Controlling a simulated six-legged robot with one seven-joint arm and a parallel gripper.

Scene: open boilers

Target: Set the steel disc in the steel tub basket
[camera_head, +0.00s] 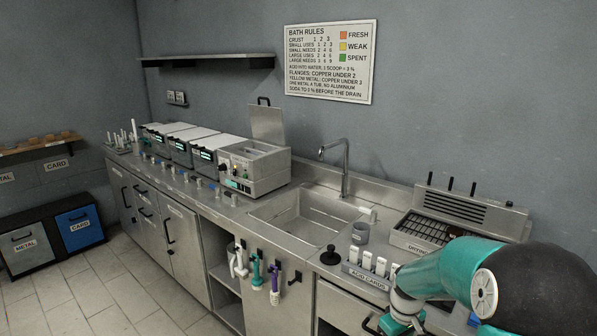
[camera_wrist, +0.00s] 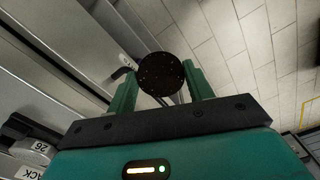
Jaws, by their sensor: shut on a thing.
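In the wrist view my gripper (camera_wrist: 160,78) has its two green fingers on either side of a round dark disc (camera_wrist: 162,72), shut on it. The disc looks dark and speckled, with its flat face towards the camera. In the head view my teal arm is at the lower right, and the disc cannot be made out there. A row of steel tubs stands on the counter to the left. The nearest tub (camera_head: 254,172) has its lid (camera_head: 267,122) raised. Its inside is mostly hidden, so I cannot tell the basket clearly. The farther tubs (camera_head: 190,147) look covered.
A sink (camera_head: 305,216) with a tall tap (camera_head: 346,165) lies between the open tub and my arm. An acid cards holder (camera_head: 367,272), a grey cup (camera_head: 360,232), a black knob-like tool (camera_head: 330,255) and a slotted steel unit (camera_head: 425,230) stand near my arm. Tools (camera_head: 255,270) hang on the counter front.

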